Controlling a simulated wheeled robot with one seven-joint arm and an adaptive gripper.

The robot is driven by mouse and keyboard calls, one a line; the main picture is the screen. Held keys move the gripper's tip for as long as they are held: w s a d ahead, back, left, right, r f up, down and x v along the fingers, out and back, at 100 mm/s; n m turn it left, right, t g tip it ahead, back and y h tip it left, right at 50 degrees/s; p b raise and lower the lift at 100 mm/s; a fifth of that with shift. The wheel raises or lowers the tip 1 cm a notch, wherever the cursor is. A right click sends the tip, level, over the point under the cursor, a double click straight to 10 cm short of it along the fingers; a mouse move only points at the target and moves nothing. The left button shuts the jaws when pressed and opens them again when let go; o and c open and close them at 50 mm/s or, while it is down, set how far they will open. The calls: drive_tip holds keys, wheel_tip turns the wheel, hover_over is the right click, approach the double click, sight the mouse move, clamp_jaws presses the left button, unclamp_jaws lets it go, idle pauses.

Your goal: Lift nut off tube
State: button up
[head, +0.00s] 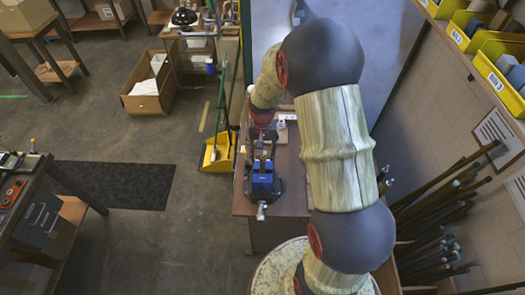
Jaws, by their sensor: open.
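Only the head view is given, and the work area is small in it. A blue vise (262,184) on a dark base stands near the front left of the brown workbench (288,165). My arm arches over from the right, and my gripper (262,142) points down at the bench just behind the vise. It is open. I cannot make out the nut or the tube. They may be hidden by my gripper or too small to tell, so I cannot tell whether my fingers are around or beside the nut.
Small light parts (285,121) lie on the bench right of my gripper. A yellow dustpan (217,153) stands on the floor left of the bench. Several long tubes (435,205) lean at the right wall.

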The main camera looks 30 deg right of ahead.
clamp_jaws()
idle(0.5)
drive_tip(key=c, duration=0.6)
unclamp_jaws()
clamp_jaws()
drive_tip(key=shift+r+p, duration=0.55)
drive_tip(key=shift+r, duration=0.4)
drive_tip(key=shift+r+p, duration=0.75)
drive_tip(key=shift+r, duration=0.65)
drive_tip(key=shift+r+p, duration=1.15)
drive_tip(key=shift+r, duration=0.85)
